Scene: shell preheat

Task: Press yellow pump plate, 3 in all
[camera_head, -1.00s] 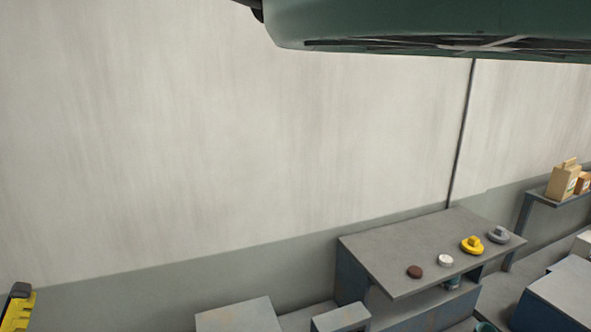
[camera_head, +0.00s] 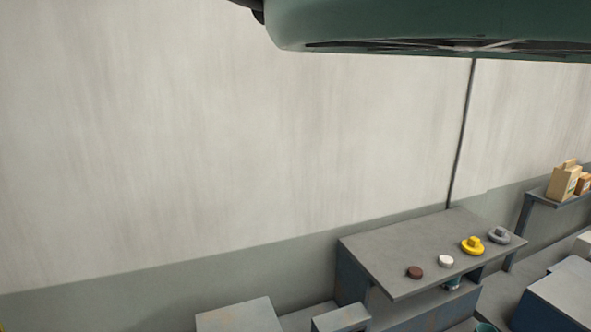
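The yellow pump plate (camera_head: 472,246) is a round yellow disc with a raised knob, on the right part of a grey bench top (camera_head: 400,250). A similar grey pump plate (camera_head: 499,236) sits just to its right. A white round button (camera_head: 446,261) and a brown round button (camera_head: 415,272) lie to its left. Nothing touches the yellow plate. My gripper does not show in the head view.
A shelf (camera_head: 556,198) at the far right holds a tan container (camera_head: 564,180) and a smaller orange one. Lower grey blocks (camera_head: 240,316) stand left of the bench. A large dark green shape (camera_head: 430,25) fills the top right.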

